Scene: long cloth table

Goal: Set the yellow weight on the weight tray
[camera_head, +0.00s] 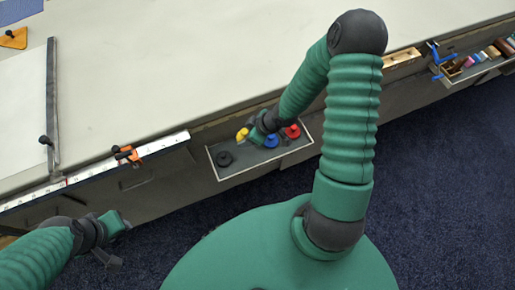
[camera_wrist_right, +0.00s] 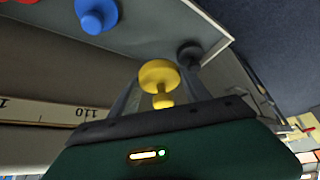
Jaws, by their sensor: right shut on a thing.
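The yellow weight (camera_head: 242,134) shows at the back edge of the weight tray (camera_head: 237,174) in the head view. My right gripper (camera_head: 248,137) is shut on it. In the right wrist view the yellow weight (camera_wrist_right: 158,76) sits between my fingers, its knob toward the palm. I cannot tell whether its base touches the tray. The black weight (camera_head: 224,158), blue weight (camera_head: 271,142) and red weight (camera_head: 292,131) stand on the tray; the blue one also shows in the wrist view (camera_wrist_right: 98,16). My left gripper (camera_head: 119,223) is low at the left, away from the tray; its opening is unclear.
The long table (camera_head: 180,75) runs behind the tray. A ruler edge (camera_head: 100,168) with an orange clamp (camera_head: 128,154) is left of it. Another tray (camera_head: 475,68) with coloured blocks hangs at the far right. The tray's middle front is clear between the black and blue weights.

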